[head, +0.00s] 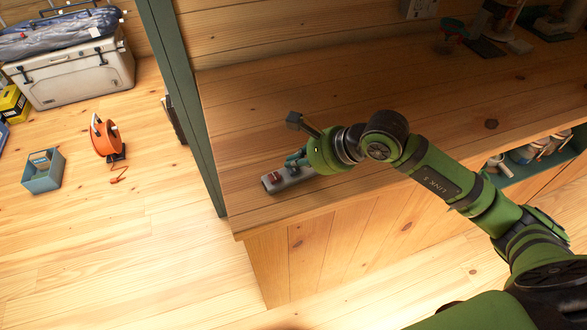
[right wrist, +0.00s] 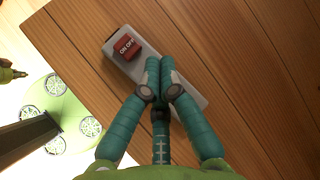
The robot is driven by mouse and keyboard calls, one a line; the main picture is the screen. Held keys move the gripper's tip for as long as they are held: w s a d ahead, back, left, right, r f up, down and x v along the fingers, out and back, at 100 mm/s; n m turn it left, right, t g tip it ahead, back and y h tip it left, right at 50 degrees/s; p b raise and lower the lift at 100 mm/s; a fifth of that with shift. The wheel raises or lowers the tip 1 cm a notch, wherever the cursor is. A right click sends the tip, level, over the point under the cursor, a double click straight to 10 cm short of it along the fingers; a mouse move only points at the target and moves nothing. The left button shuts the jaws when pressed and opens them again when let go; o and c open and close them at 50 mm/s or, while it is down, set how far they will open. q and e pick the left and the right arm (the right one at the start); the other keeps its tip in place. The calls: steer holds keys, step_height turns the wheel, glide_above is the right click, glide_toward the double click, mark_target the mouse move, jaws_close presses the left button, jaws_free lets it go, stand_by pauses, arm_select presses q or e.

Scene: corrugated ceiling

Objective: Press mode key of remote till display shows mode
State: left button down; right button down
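A grey, oblong device (head: 272,186) lies on the wooden counter near its left front corner; I take it for the remote. In the right wrist view the device (right wrist: 196,101) shows a red block marked ON OFF (right wrist: 127,47) at one end. No display or mode key can be made out; my fingers cover part of its face. My right gripper (head: 291,160) is over the device, its teal fingers (right wrist: 160,63) close together with nothing seen between them. I cannot tell whether the tips touch the device. My left gripper is not in view.
The counter (head: 240,110) is clear around the device, with a green post (head: 180,90) at its left end. A dark-ended piece (head: 294,121) shows just behind my right gripper. Several items stand at the counter's back right. An orange reel (head: 104,136) and blue bin (head: 42,172) are on the floor.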

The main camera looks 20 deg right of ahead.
mark_target(297, 171)
steer(key=shift+f+b, duration=0.4)
steer(key=shift+b, duration=0.1)
stand_by(0.8)
steer(key=shift+r, duration=0.2)
steer(key=shift+r+p, duration=0.3)
steer(key=shift+r, duration=0.35)
steer(key=shift+r+p, duration=1.3)
steer(key=shift+r, duration=1.25)
steer(key=shift+f, duration=0.1)
